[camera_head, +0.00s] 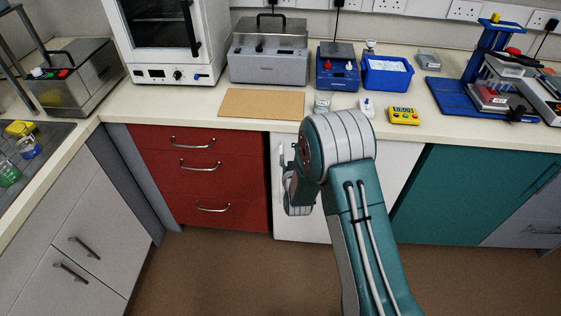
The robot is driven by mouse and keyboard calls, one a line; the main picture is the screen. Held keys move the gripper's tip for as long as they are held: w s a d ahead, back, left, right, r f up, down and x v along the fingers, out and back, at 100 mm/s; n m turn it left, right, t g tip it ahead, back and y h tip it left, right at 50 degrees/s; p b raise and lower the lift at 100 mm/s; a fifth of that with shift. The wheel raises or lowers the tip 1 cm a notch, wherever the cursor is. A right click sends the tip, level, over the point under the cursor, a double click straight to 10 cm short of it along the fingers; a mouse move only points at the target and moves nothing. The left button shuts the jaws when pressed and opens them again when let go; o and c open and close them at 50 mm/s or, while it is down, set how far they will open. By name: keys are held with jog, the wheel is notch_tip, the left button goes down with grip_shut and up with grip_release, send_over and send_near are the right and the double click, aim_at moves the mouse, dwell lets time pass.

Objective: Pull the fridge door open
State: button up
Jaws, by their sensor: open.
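The fridge door (395,165) is a plain white front below the counter, between the red drawer unit and the teal cabinet. It looks shut, in line with its neighbours. My arm stands in front of it and covers its middle. The wrist end of my arm is close to the left side of the door, near its left edge. My gripper's fingers are hidden behind my own wrist and arm, so I cannot tell whether they touch the door. The door's handle cannot be made out clearly; the left edge is partly covered.
The red drawers (235,195) with metal handles are left of the fridge, the teal cabinet (450,200) right. The counter (185,106) above carries an oven, a water bath, a blue tray, a yellow timer (404,116) and other lab gear. The brown floor (220,275) in front is clear.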

jog(key=s+a+f+t, duration=0.2)
jog(key=s+f, duration=0.1)
jog(key=f, duration=0.6)
jog(key=w+a, duration=0.1)
jog(key=w, duration=0.9)
jog(key=shift+w+a+n, duration=0.15)
jog(key=shift+a+n, duration=0.05)
jog(key=shift+n, duration=0.1)
grip_shut()
